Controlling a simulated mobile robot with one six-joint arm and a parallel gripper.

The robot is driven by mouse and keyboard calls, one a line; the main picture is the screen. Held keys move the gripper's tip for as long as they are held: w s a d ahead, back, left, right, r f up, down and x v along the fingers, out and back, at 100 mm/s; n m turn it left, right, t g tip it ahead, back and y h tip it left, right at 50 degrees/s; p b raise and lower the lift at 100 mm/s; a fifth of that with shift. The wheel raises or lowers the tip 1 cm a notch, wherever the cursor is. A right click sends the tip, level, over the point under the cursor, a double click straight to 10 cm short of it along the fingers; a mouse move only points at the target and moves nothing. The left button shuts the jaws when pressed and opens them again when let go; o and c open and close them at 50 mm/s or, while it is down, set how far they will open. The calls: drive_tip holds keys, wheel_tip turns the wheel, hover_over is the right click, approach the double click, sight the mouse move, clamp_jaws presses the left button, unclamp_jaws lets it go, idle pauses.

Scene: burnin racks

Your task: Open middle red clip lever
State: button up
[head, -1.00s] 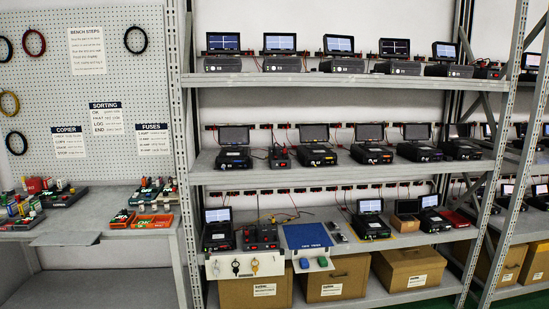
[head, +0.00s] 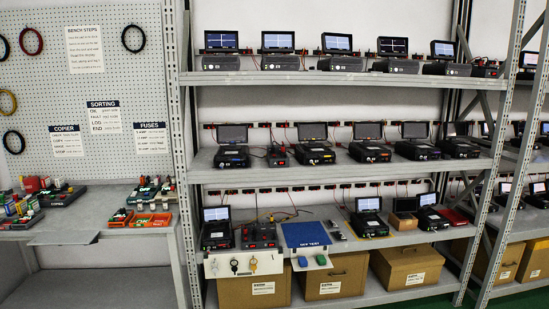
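My gripper is in no view. No clip lever can be made out for certain at this size. A black unit with small red parts (head: 260,235) sits on the lower shelf, left of the blue mat (head: 306,234). A smaller black unit with red on it (head: 278,156) stands on the middle shelf between two testers with screens. Red and black fittings (head: 299,189) line the rail behind the lower shelf. Whether any lever is open or shut is too small to tell.
A grey rack (head: 340,79) holds several testers with screens. Cardboard boxes (head: 337,277) stand below the lower shelf. Keys (head: 234,265) hang at its front edge. At left, a grey bench (head: 85,219) carries small trays under a pegboard (head: 100,90). Its lower shelf is bare.

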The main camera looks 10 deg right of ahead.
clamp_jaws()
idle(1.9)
